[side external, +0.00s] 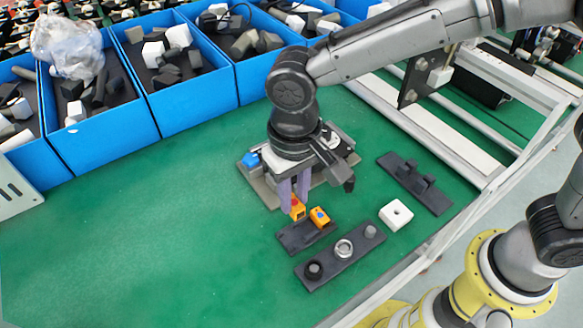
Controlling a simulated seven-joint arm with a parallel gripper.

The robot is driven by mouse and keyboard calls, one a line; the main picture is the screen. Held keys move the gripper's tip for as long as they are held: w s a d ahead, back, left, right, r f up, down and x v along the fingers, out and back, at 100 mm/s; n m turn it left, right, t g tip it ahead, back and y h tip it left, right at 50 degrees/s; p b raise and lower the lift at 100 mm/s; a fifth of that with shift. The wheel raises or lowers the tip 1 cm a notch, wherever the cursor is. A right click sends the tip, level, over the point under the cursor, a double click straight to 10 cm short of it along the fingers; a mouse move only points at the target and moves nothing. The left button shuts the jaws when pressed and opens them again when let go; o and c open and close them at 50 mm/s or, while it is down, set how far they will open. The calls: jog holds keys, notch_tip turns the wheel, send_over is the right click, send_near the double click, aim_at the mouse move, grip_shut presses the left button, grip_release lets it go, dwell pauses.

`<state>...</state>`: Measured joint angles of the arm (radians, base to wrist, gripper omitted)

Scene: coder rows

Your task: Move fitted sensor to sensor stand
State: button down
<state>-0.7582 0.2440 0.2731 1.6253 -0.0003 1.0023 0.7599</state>
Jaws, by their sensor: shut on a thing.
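My gripper (294,205), with two purple fingers pointing down, is shut on an orange sensor (298,211) with a red spot. The held sensor is at the left end of a short dark stand (296,242), which looks like the sensor stand. I cannot tell whether the held sensor touches the stand. A second orange sensor (320,218), with a blue spot, sits at the right end of the same stand. The fingers partly hide the held sensor.
A grey fixture (262,188) with a blue part (250,160) lies behind my gripper. A dark rack with round parts (328,263) lies in front. A white block (396,215) and another dark rack (436,200) are right. Blue bins (190,105) line the back. The left mat is clear.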

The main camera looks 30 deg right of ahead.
jog(key=shift+f, duration=3.4)
jog(key=shift+f, duration=0.1)
jog(key=shift+f, duration=0.65)
jog(key=shift+f, duration=0.3)
jog(key=shift+f, duration=0.3)
jog(key=shift+f, duration=0.15)
jog(key=c, duration=0.6)
grip_release()
